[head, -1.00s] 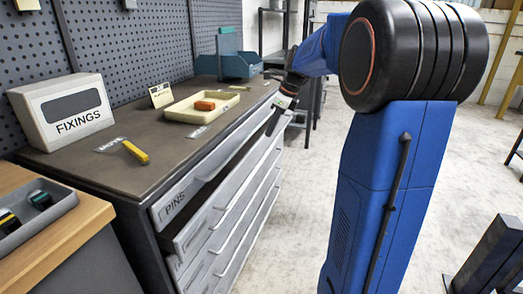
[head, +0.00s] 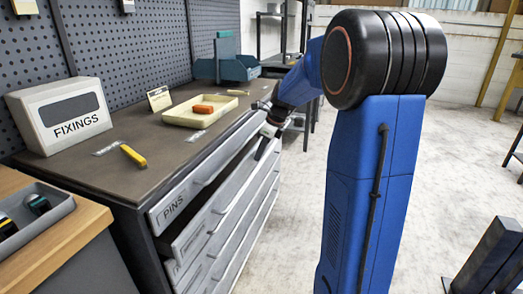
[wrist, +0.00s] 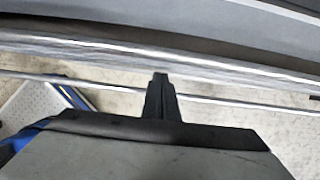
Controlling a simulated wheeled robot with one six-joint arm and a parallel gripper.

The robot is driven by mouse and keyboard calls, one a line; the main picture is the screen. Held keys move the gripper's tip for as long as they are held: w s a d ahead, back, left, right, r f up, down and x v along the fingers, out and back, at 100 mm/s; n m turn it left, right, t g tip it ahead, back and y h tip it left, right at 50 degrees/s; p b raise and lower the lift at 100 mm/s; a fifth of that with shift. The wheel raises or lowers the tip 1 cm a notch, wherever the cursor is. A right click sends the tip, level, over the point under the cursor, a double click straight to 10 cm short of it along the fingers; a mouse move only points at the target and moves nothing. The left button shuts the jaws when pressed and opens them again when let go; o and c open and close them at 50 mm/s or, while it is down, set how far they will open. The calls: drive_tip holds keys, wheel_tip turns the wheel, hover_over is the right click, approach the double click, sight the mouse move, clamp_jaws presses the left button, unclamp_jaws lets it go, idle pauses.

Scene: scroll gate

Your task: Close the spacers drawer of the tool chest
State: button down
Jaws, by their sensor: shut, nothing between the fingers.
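The tool chest (head: 155,205) stands at the left of the head view, with grey drawers facing right. The top drawer (head: 180,200) is labelled PINS. The drawer below it (head: 190,243) stands out from the chest, with a dark gap above its front. I can read no spacers label. My gripper (head: 261,152) is at the far part of the drawer fronts, its fingers pointing down beside them. In the wrist view my gripper (wrist: 160,78) is shut and empty, its tips close to a shiny horizontal bar (wrist: 220,70). I cannot tell whether they touch.
A wooden bench (head: 60,245) stands at the near left. The floor (head: 460,150) to the right is largely open.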

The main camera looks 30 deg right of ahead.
sight(249, 157)
drive_tip(key=shift+w+a, duration=0.1)
drive_tip(key=shift+w+a, duration=0.8)
drive_tip(key=shift+w, duration=0.15)
drive_tip(key=v, duration=0.9)
drive_tip(key=s+a, duration=0.3)
drive_tip(key=x, duration=0.9)
drive_tip(key=shift+a, duration=0.25)
